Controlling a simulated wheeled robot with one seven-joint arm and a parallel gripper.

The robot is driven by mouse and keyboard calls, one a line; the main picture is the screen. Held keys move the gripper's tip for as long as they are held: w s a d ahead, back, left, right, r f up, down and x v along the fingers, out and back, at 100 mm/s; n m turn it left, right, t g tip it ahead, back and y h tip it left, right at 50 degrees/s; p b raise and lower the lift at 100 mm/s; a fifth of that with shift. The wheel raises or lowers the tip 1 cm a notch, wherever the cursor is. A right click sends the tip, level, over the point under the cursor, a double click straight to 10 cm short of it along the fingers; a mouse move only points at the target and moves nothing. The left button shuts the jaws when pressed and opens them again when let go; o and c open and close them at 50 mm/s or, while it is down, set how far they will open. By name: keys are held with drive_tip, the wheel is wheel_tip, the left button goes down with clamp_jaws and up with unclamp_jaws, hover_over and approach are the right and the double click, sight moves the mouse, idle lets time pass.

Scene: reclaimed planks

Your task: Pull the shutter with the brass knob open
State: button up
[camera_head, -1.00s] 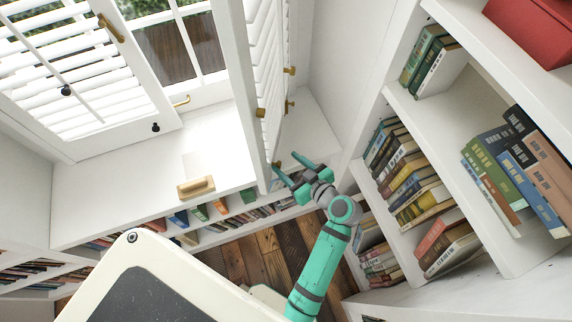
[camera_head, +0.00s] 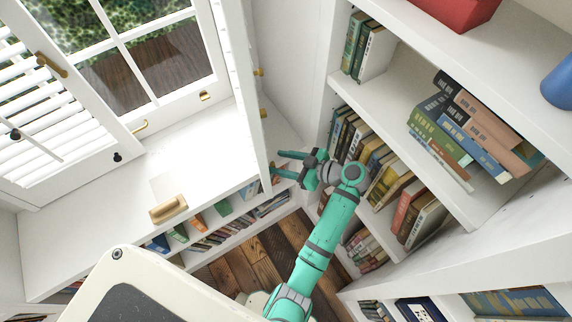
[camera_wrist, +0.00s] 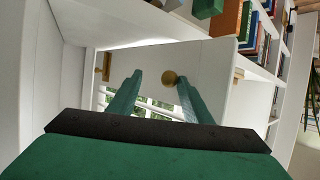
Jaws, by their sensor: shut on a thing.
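The white louvred shutter (camera_head: 250,100) stands swung out from the window, seen nearly edge-on. In the wrist view, its white panel (camera_wrist: 210,75) faces me, with the round brass knob (camera_wrist: 168,77) on it. My gripper (camera_head: 278,161) is on the right side of the shutter, near its free lower end. In the wrist view, the fingers (camera_wrist: 160,77) straddle the knob, which lies closer to the right finger. The gripper is shut on the knob, though the exact contact is hard to see. The head view hides the knob behind the gripper.
Another louvred shutter (camera_head: 42,120) with black knobs stands at the left. A wooden-handled object (camera_head: 168,209) lies on the white sill (camera_head: 215,150). Bookshelves with books (camera_head: 375,165) flank my arm closely on the right. Wooden floor (camera_head: 250,262) shows below the sill.

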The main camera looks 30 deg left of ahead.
drive_tip(key=shift+w+a, duration=0.35)
drive_tip(key=shift+w, duration=0.05)
drive_tip(key=o, duration=1.1)
drive_tip(key=shift+c, duration=0.6)
drive_tip(key=shift+d, duration=0.15)
drive_tip(key=shift+r, duration=0.15)
drive_tip(key=shift+c, duration=0.4)
drive_tip(key=s+d+r, duration=0.5)
drive_tip(key=s+r, duration=0.8)
drive_tip(key=shift+s, duration=0.35)
